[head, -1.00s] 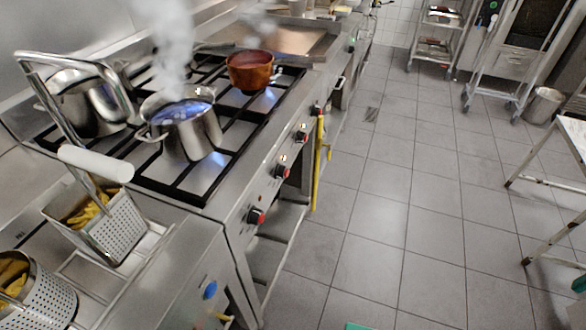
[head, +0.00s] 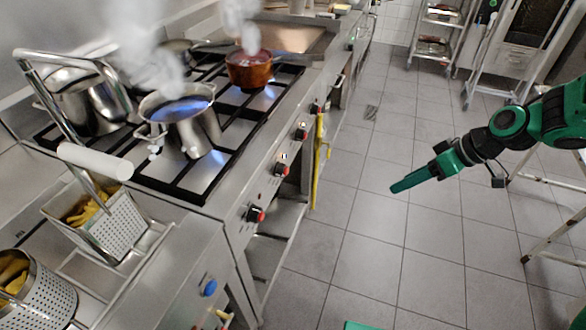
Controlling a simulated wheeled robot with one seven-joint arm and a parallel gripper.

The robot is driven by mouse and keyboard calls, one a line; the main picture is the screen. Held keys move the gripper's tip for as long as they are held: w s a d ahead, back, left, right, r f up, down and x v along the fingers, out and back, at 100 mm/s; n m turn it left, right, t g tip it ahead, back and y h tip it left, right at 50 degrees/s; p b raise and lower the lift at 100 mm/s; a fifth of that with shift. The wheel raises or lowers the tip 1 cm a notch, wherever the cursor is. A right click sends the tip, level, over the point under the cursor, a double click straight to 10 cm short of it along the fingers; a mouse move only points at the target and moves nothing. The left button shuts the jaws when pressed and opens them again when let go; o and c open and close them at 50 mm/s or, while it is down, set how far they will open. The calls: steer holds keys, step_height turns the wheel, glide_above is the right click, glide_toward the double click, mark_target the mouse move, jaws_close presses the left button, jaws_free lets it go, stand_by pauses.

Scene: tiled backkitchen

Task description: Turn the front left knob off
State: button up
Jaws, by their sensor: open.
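The stove (head: 225,190) stands at the left with a row of red and black knobs along its front panel. The nearest knob (head: 256,214) is at the lower end of the row. Further knobs (head: 281,170), (head: 301,135) and (head: 316,108) follow toward the back. The turn position of each knob is too small to tell. My green gripper (head: 398,187) is over the floor to the right of the stove, pointing left, well apart from the knobs. It is open and holds nothing visible.
A steaming steel pot (head: 180,118) and a copper pan (head: 250,70) are on the burners. Fryer baskets (head: 103,232) with fries stand at the near left. A yellow bar (head: 318,160) hangs along the stove front. The floor (head: 375,250) is clear. A table (head: 560,215) stands at the right.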

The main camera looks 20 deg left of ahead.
steer(key=w+a+f+n+g+y, duration=0.1)
steer(key=a+f+n+y, duration=0.2)
steer(key=a, duration=1)
steer(key=n+y, duration=0.2)
steer(key=y, duration=0.2)
glide_toward(281, 170)
steer(key=w+a+f, duration=0.1)
steer(key=a+f, duration=0.3)
steer(key=a, duration=0.3)
steer(key=shift+w+f, duration=0.2)
steer(key=shift+w, duration=0.15)
steer(key=shift+c, duration=0.6)
steer(key=c, duration=0.9)
steer(key=shift+w, duration=0.15)
